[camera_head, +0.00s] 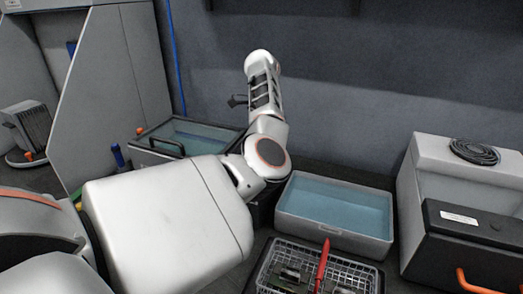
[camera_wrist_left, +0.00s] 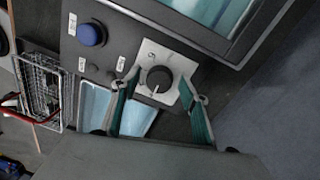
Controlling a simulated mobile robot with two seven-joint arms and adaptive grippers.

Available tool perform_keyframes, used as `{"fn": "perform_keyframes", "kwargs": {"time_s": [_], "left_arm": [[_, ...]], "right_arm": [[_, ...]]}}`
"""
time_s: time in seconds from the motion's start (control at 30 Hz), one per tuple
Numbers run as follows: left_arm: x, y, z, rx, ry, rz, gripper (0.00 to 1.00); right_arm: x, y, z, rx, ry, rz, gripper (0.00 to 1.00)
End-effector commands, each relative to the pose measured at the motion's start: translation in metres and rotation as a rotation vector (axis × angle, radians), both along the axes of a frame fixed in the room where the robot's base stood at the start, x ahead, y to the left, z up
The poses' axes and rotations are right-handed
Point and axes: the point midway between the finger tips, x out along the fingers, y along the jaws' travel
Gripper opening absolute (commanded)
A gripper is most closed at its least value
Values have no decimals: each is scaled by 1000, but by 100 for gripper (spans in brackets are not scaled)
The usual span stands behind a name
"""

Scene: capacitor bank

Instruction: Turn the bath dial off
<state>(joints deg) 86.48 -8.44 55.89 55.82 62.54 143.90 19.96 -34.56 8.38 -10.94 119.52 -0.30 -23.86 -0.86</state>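The bath dial (camera_wrist_left: 159,79) is a round black knob on a pale marked plate, on the dark panel of the bath. A small white mark shows at its lower edge in the left wrist view. My left gripper (camera_wrist_left: 158,77) is open, with one green finger on each side of the dial; I cannot tell whether they touch it. The bath (camera_head: 203,134), with blue water and a dark handle, stands at left centre in the head view, where my left arm hides the dial. My right gripper is in neither view.
A blue button (camera_wrist_left: 91,34) sits beside the dial on the panel. A grey tub of water (camera_head: 333,236) and a wire basket (camera_head: 358,283) with a red-handled tool stand right of my arm. A grey machine (camera_head: 424,170) is at far right.

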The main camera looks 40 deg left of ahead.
Motion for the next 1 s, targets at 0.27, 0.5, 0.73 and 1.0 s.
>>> {"fn": "perform_keyframes", "kwargs": {"time_s": [0.27, 0.5, 0.73, 1.0], "left_arm": [[1, 0, 7, 0, -2, -1, 45], [4, 1, 48, 0, -4, -1, 45], [6, 3, 93, 0, -3, 0, 45], [7, 3, 118, -1, 0, -1, 45]], "right_arm": [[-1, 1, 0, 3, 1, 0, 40], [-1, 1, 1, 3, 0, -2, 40], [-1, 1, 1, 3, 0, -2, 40], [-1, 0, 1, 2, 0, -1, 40]]}}
